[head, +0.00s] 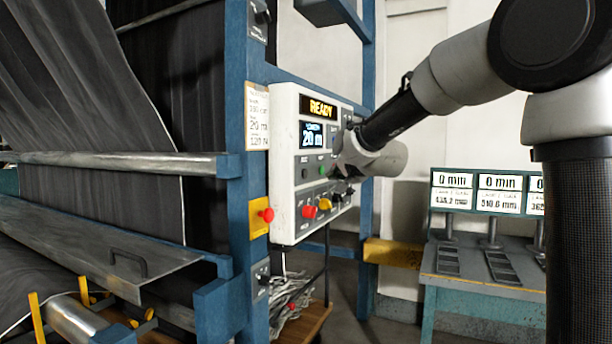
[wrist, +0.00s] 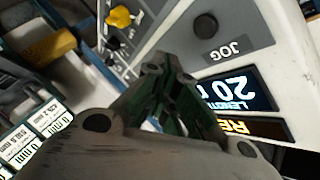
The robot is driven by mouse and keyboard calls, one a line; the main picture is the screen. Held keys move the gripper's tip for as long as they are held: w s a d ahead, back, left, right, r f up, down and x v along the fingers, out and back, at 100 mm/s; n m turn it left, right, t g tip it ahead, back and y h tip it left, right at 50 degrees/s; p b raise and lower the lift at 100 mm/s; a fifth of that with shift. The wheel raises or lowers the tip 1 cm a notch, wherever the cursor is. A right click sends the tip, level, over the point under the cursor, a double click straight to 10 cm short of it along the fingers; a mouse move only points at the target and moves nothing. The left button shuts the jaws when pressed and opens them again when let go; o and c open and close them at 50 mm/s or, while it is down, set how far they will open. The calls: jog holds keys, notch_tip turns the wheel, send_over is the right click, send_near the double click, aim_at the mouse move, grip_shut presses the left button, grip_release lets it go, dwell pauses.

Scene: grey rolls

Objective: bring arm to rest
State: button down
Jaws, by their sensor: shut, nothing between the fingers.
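My gripper (head: 345,172) is in front of the white control panel (head: 284,180) in the head view, at the end of my arm reaching in from the right. In the wrist view my gripper (wrist: 165,68) has its fingers together and holds nothing. The panel carries a lit READY sign (head: 318,107) and a blue display (head: 312,135) reading 20 m. In the wrist view a black JOG knob (wrist: 205,25) and a yellow knob (wrist: 120,17) show beyond the fingers. Whether the fingertips touch the panel, I cannot tell.
A blue frame (head: 238,200) with grey cloth (head: 90,90) and a metal roller bar (head: 130,163) stands at the left. A red button (head: 266,215) sits on its yellow box. A bench (head: 480,285) with measuring displays (head: 500,181) stands at the right.

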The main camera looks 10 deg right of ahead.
jog(key=s+d+f+n+g, duration=0.1)
jog(key=s+f+n+g, duration=0.6)
jog(key=s+f, duration=0.65)
jog(key=s+d+f+n+g+h, duration=0.1)
jog(key=s+d, duration=0.3)
jog(key=s, duration=0.6)
jog(key=s+d+f+g, duration=0.1)
jog(key=s+d, duration=0.3)
jog(key=s, duration=0.5)
jog(key=s+d+f+n+g+h, duration=0.1)
jog(key=s+d, duration=0.3)
jog(key=s, duration=0.6)
jog(key=shift+s+f+n+g+h, duration=0.3)
jog(key=shift+f+g, duration=0.2)
jog(key=shift+f, duration=0.1)
